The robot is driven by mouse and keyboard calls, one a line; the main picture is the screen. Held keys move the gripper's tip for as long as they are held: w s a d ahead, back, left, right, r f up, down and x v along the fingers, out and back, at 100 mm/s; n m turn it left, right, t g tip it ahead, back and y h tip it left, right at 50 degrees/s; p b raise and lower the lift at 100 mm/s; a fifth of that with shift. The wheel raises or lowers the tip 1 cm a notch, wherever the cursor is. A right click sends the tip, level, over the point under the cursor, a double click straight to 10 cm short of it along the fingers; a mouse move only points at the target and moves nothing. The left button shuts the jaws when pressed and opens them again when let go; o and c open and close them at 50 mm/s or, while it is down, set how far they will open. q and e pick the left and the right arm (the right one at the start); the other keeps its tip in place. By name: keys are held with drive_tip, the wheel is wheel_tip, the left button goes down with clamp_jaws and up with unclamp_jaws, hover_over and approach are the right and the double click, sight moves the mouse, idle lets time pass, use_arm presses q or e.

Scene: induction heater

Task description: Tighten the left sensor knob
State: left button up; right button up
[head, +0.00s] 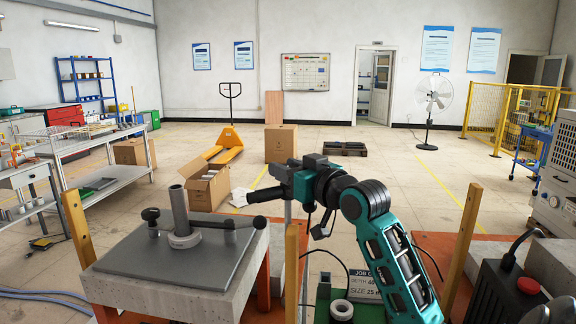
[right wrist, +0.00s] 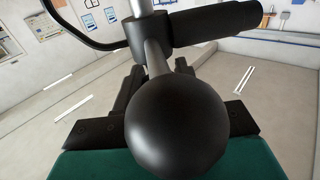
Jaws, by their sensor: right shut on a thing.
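A grey plate (head: 120,252) on a concrete block carries an upright grey metal post (head: 178,208) with a ring at its foot. A black knob (head: 150,214) stands left of the post. My left gripper is not in view.
A black cylinder (right wrist: 205,24) and a cable lie beyond the knob. Wooden posts (head: 77,230) stand around the station. A white ring (head: 341,310) sits at the front, and a box with a red button (head: 528,285) is at the right.

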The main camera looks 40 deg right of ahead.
drive_tip(key=shift+f+h, duration=0.1)
drive_tip(key=shift+h, duration=0.2)
drive_tip(key=o, duration=1)
